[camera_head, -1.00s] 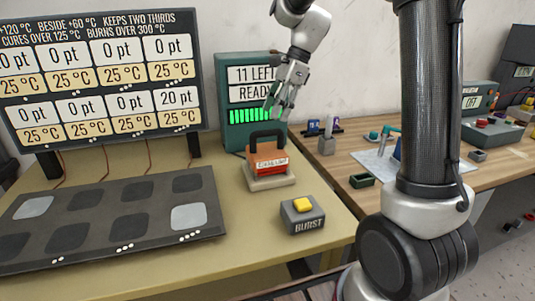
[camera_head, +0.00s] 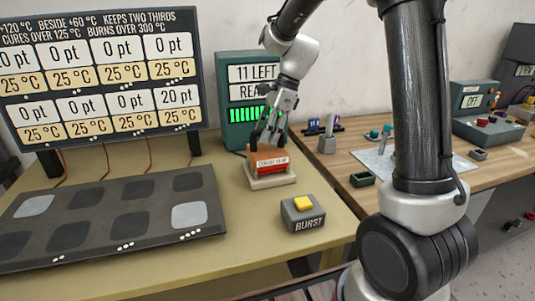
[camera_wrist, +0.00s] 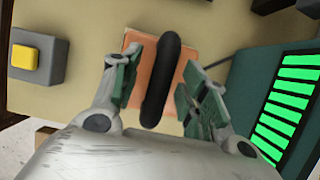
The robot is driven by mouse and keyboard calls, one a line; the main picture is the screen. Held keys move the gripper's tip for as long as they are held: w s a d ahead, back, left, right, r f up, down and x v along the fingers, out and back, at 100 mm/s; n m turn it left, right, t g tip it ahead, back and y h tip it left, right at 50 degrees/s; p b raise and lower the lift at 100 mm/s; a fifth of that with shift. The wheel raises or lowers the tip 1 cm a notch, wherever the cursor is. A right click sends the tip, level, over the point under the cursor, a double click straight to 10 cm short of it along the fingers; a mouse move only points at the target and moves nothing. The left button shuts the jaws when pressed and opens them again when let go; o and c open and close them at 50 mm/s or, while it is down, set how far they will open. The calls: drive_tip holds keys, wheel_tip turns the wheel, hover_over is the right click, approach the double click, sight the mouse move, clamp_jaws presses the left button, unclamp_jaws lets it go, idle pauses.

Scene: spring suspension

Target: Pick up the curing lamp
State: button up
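The curing lamp (camera_head: 271,161) is an orange-red block with a white label. It rests on a pale stand (camera_head: 271,180) on the yellow table. Its black handle (camera_wrist: 161,82) runs between my fingers in the wrist view, and the orange body (camera_wrist: 137,68) shows below it. My gripper (camera_head: 268,139) is at the top of the lamp in the head view and hides most of the handle there. In the wrist view my gripper (camera_wrist: 160,90) is open, one finger on each side of the handle, with gaps visible.
A grey button box marked BURST with a yellow button (camera_head: 303,203) stands in front of the lamp. A green display box (camera_head: 236,130) reading 11 LEFT stands close behind. A dark panel with several pads (camera_head: 110,215) lies left. A wooden bench (camera_head: 340,165) is at right.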

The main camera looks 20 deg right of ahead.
clamp_jaws()
